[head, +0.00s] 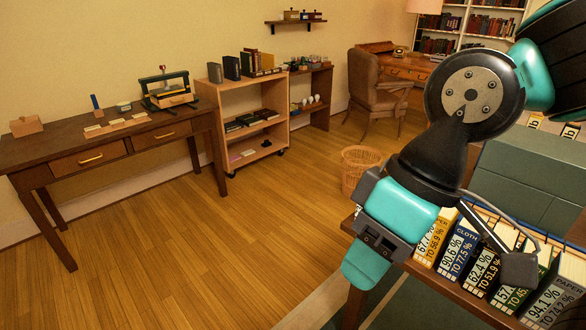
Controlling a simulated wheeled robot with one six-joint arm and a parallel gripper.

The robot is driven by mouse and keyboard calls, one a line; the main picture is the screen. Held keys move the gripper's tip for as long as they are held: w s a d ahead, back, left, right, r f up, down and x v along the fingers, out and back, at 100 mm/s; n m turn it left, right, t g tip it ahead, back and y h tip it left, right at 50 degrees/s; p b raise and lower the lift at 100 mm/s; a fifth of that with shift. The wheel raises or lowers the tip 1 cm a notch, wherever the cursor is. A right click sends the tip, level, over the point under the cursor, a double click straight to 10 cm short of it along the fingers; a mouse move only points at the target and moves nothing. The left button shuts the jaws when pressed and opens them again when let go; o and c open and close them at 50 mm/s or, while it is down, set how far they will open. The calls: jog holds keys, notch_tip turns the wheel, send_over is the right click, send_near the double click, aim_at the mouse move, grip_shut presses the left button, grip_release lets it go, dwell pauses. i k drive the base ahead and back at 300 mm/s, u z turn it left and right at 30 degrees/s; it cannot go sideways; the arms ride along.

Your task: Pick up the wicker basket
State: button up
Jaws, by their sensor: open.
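The wicker basket (361,166) is a light tan, round, open-topped basket. It stands upright on the wood floor, right of the middle in the head view. Part of its lower right side is hidden behind my arm. My gripper (385,240) is in the right foreground, in front of the basket in the picture and apart from it.
A green-grey cabinet (525,180) is at the right. A brown chair (378,85) stands behind the basket. A wheeled wooden shelf cart (245,120) and a desk (75,145) line the left wall. The middle floor is clear.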

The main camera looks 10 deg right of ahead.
aim_at(349, 186)
jog(key=u, duration=0.7)
jog(key=i, duration=2.15)
jog(key=z, duration=0.65)
jog(key=i, duration=0.7)
jog(key=z, duration=1.2)
jog(key=i, duration=0.35)
jog(key=z, duration=0.35)
jog(key=k, duration=0.25)
jog(key=i, duration=1.35)
jog(key=z, duration=0.3)
jog(key=i, duration=1.5)
jog(key=u, duration=0.35)
